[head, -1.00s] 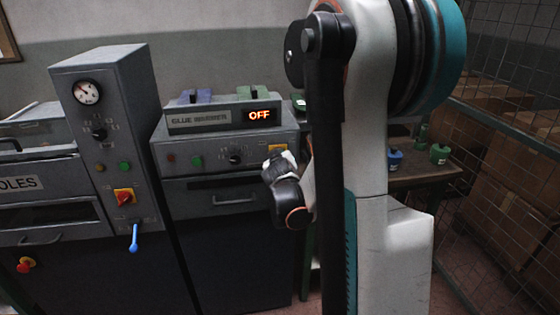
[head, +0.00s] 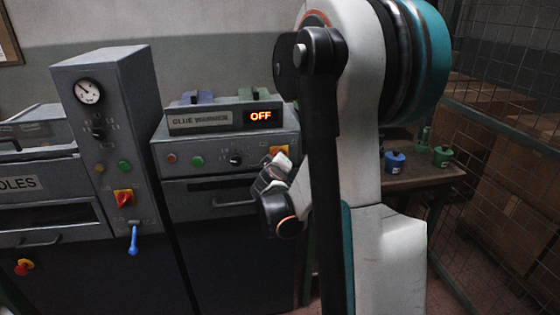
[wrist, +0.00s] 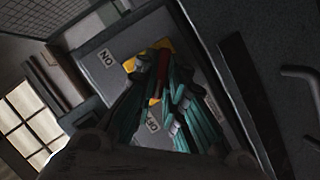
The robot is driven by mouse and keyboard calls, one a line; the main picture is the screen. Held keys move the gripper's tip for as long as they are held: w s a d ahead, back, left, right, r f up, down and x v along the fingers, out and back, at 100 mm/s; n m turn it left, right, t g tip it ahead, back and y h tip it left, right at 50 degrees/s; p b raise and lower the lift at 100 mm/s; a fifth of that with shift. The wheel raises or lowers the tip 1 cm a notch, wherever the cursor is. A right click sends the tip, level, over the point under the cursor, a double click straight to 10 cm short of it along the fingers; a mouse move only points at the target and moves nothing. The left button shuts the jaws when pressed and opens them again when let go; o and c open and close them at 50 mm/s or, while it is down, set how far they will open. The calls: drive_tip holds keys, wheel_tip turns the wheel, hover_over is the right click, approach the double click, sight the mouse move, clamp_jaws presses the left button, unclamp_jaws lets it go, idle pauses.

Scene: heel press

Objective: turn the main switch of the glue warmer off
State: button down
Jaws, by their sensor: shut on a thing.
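The glue warmer (head: 220,146) stands in the middle of the head view, and its display (head: 260,116) reads OFF. Its main switch sits on a yellow plate (head: 279,150) at the right of the front panel. In the wrist view, the switch's red handle (wrist: 163,62) shows between my fingers, in front of the yellow plate (wrist: 155,46). An ON label (wrist: 106,57) and an OFF label (wrist: 153,121) flank the plate. My gripper (wrist: 158,80) is shut on the switch handle, and its teal fingers hide much of it. In the head view, my gripper (head: 272,172) shows small.
A table (head: 425,176) with blue and green pots stands at the right, beside a wire mesh fence (head: 500,150). My arm covers the middle right.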

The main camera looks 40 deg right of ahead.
drive_tip(key=c, duration=1.7)
unclamp_jaws()
drive_tip(key=shift+o, duration=0.2)
drive_tip(key=v, duration=1.2)
